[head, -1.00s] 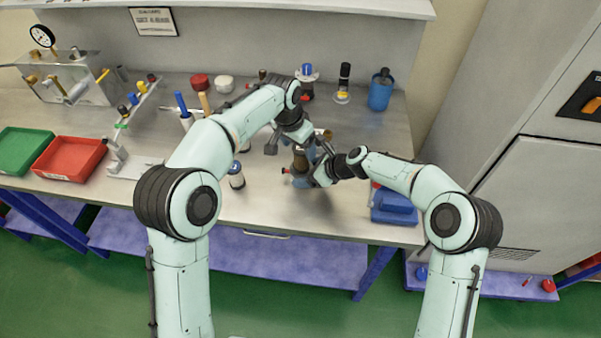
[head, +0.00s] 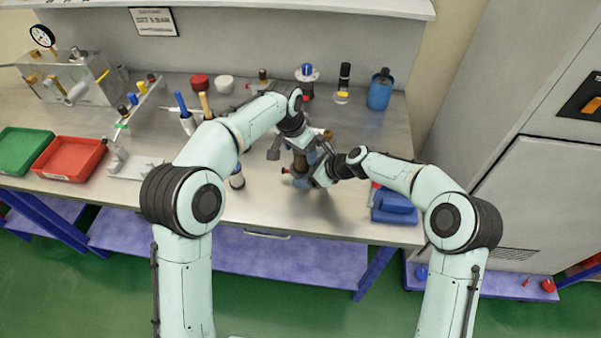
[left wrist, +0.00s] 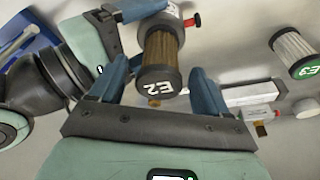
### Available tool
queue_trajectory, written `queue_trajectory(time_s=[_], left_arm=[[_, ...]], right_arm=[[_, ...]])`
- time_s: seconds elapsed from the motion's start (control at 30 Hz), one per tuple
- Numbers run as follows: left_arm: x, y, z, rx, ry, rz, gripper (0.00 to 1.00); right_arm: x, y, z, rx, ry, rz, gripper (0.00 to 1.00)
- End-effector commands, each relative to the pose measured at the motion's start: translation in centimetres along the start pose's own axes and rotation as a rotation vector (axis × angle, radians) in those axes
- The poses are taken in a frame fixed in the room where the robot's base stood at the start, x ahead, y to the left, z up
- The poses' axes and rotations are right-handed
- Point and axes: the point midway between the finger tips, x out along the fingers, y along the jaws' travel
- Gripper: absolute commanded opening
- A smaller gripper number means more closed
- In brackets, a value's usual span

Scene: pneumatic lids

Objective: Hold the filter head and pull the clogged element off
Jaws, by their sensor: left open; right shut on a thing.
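The clogged element (left wrist: 160,58) is a brown pleated cylinder with a dark end cap marked E2. It sits on the grey filter head (left wrist: 168,18), which has a red knob at its side. In the head view the brown element (head: 300,161) stands upright above the head. My right gripper (head: 318,174) is shut on the filter head, low and from the right. My left gripper (head: 293,150) is open, its blue fingers on either side of the element, with a visible gap in the left wrist view (left wrist: 160,82). My left arm partly hides the element's top in the head view.
A white pleated element marked E3 (left wrist: 293,50) stands apart on the bench; it also shows in the head view (head: 237,179). A red tray (head: 70,160) and a green tray (head: 22,150) lie at the left. A blue block (head: 394,206) is right of my right gripper.

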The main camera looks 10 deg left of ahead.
Motion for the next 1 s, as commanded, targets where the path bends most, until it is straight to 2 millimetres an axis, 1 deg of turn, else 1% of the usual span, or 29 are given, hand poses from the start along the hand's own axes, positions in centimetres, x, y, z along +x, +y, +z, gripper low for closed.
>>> queue_trajectory(time_s=[0.03,0.13,0.17,0.2,0.27,0.3,0.57,0.77,0.8,0.83,0.87,1.0], left_arm=[[0.1,0.0,0.1,0.0,-0.001,0.001,0.77],[0.1,0.0,0.1,0.0,-0.001,0.001,0.77],[0.1,0.0,0.1,0.0,-0.001,0.001,0.67],[0.1,0.0,0.1,0.0,-0.001,0.001,0.54],[0.1,0.0,0.1,0.0,-0.001,0.001,0.34],[0.1,0.0,0.1,0.0,-0.001,0.001,0.23],[0.0,0.0,0.0,0.0,0.0,0.0,0.22],[-0.6,0.0,-0.2,0.0,0.002,0.0,0.22],[-0.8,0.0,-0.2,0.0,0.002,0.0,0.17],[-0.8,0.1,-0.2,0.0,0.001,0.0,0.16],[-0.9,0.1,-0.2,0.001,0.001,0.0,0.1],[-1.4,0.1,-0.4,0.001,0.002,0.0,0.1]], right_arm=[[0.4,0.4,-0.6,0.003,0.009,0.012,0.51],[0.4,0.4,-0.6,0.003,0.009,0.012,0.51],[0.4,0.4,-0.6,0.003,0.009,0.012,0.51],[0.4,0.4,-0.6,0.003,0.009,0.012,0.51],[0.4,0.4,-0.6,0.003,0.009,0.012,0.51],[0.4,0.4,-0.6,0.003,0.009,0.012,0.51],[0.4,0.4,-0.6,0.003,0.009,0.012,0.51],[0.4,0.4,-0.6,0.003,0.009,0.012,0.51],[0.4,0.4,-0.6,0.003,0.009,0.012,0.51],[0.4,0.4,-0.6,0.003,0.009,0.012,0.51],[0.4,0.4,-0.6,0.003,0.009,0.012,0.51],[0.3,0.4,-0.6,0.003,0.009,0.011,0.51]])
